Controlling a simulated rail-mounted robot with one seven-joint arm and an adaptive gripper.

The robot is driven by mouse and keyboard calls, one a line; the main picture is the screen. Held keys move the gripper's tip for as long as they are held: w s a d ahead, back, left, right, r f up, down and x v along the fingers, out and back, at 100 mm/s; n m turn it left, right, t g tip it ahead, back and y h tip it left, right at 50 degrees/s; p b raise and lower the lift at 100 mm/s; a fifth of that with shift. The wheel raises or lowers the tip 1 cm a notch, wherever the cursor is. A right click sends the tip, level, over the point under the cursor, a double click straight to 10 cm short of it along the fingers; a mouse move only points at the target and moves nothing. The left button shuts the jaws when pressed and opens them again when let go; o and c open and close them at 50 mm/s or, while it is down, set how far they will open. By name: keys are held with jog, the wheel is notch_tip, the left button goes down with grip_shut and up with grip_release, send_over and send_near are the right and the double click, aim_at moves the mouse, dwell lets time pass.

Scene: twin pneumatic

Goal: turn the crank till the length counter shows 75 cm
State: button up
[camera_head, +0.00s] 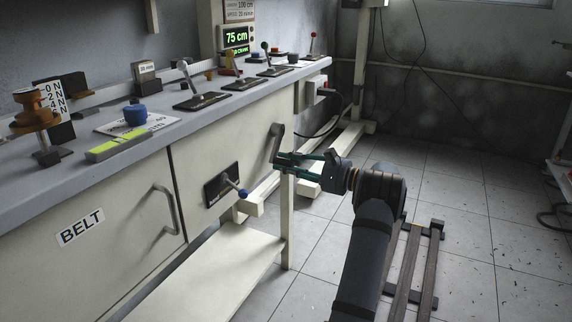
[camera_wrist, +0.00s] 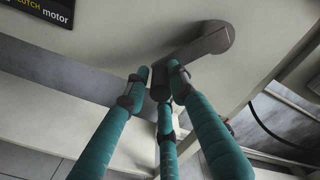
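The length counter (camera_head: 236,36) on the post at the back of the bench reads 75 cm in green; a smaller green line below it is only partly legible.
A black clutch motor panel (camera_head: 222,186) with a blue-knobbed lever is on the front, left of my gripper. A bench leg (camera_head: 287,222) and low white shelf (camera_head: 215,266) are below. Levers (camera_head: 188,80) line the benchtop. The tiled floor at right is mostly open.

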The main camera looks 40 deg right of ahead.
jog(key=shift+o, duration=1.2)
jog(key=shift+r, duration=0.1)
jog(key=v, duration=1.2)
jog(key=shift+w+a, duration=0.1)
jog(key=x, duration=1.2)
